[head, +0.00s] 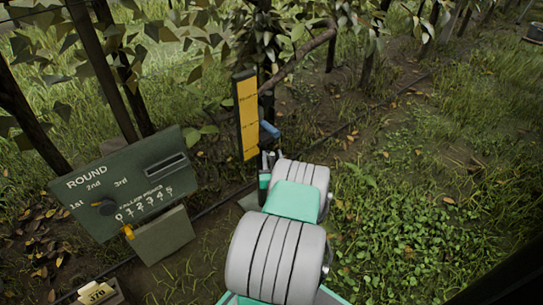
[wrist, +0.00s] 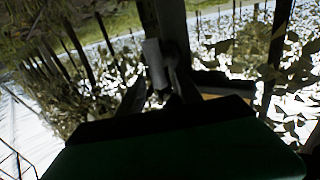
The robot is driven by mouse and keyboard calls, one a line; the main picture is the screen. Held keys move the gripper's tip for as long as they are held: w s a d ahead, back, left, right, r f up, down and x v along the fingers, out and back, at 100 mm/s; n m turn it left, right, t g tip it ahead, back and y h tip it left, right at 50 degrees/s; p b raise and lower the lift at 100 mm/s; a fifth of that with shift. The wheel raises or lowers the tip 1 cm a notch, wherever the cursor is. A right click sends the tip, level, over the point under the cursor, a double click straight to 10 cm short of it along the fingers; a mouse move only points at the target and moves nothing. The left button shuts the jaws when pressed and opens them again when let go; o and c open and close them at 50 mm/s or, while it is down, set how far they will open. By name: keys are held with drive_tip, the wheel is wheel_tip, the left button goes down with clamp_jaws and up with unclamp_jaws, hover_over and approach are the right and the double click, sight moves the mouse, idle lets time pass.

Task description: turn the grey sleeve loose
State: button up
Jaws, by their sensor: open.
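In the wrist view a short grey cylinder, which looks like the grey sleeve (wrist: 154,62), stands in front of my gripper (wrist: 158,96). Its lower end shows in the gap between the two dark fingers. I cannot tell whether a finger touches it. My gripper is open, and it also shows in the head view (head: 268,160) just below a small blue part (head: 269,129) beside a yellow panel (head: 248,116). In the head view I cannot make out the sleeve; my arm and gripper probably hide it.
A green board (head: 128,185) marked ROUND, with a knob and number row, stands left of my arm, with a green box (head: 162,236) below it. A small box (head: 98,292) marked 370 is at bottom left. Branches and a dark post are close behind the yellow panel. Right is open ground.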

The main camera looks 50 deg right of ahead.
drive_tip(key=shift+w+d, duration=0.45)
drive_tip(key=shift+d, duration=0.05)
drive_tip(key=shift+c, duration=0.4)
clamp_jaws()
